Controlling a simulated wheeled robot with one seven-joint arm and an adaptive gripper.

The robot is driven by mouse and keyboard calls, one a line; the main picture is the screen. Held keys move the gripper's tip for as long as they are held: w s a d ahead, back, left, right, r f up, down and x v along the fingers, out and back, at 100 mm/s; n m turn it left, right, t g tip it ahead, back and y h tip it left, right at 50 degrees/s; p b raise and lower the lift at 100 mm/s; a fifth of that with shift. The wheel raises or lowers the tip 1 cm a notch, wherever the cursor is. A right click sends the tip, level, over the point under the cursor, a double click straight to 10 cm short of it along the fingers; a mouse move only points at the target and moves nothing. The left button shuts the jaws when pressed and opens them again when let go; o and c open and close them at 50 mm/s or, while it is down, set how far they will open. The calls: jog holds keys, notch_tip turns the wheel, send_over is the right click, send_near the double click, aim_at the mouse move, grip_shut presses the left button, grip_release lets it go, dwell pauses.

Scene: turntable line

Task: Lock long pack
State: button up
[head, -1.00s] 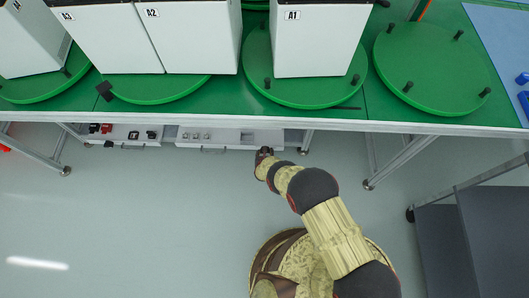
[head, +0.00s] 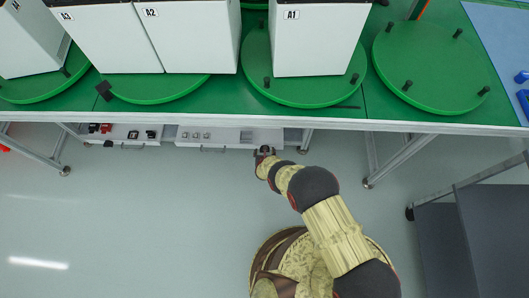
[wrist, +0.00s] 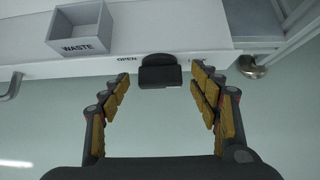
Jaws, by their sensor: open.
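My gripper (head: 264,150) is open and empty at the front edge under the bench. In the wrist view its fingers (wrist: 161,82) stand apart on either side of a black knob (wrist: 159,72). The knob is on a white front, beside the word OPEN; a second label is partly hidden by the right finger. White packs labelled A1 (head: 318,42), A2 (head: 200,40) and A3 (head: 108,42) stand on green turntables. A2 and A3 stand side by side. Which is the long pack, I cannot tell.
An empty green turntable (head: 432,70) with dark pegs is at the right. A grey WASTE bin (wrist: 82,32) sits on the white surface. Drawers with small parts (head: 125,134) are under the bench. A bench leg (head: 398,158) and a grey cart (head: 480,225) are to the right.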

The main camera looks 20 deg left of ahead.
jog(key=v, duration=1.2)
dwell(0.3)
dwell(0.5)
